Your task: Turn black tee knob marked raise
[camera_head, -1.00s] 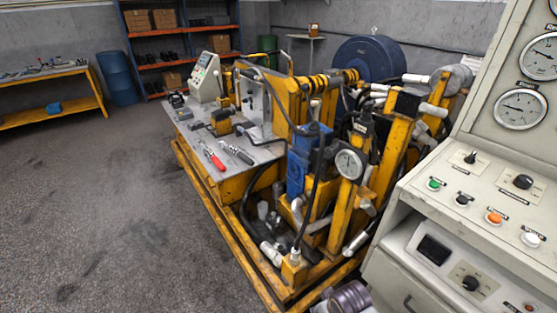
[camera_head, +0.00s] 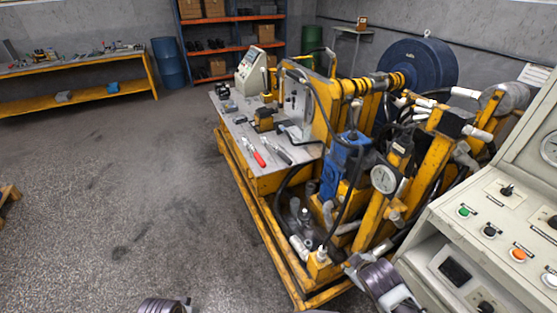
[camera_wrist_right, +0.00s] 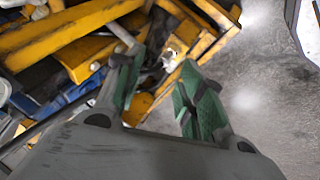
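A pale control panel (camera_head: 455,232) stands at the right edge of the head view. A black tee-shaped knob (camera_head: 506,190) sits on its sloped top, and another black knob (camera_head: 552,222) is partly cut off at the picture's edge. A third black knob (camera_head: 485,307) is on the lower front. The labels are too small to read, so I cannot tell which says raise. My right gripper (camera_wrist_right: 158,62) is open and empty in the right wrist view, over the yellow machine frame and floor, with no knob in sight.
Green, orange and dark buttons (camera_head: 518,255) sit among the knobs. A yellow hydraulic test rig (camera_head: 265,255) with hoses and a gauge (camera_head: 384,179) stands close to the panel's left. Open floor (camera_head: 110,200) lies at the left, before a yellow workbench (camera_head: 75,95).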

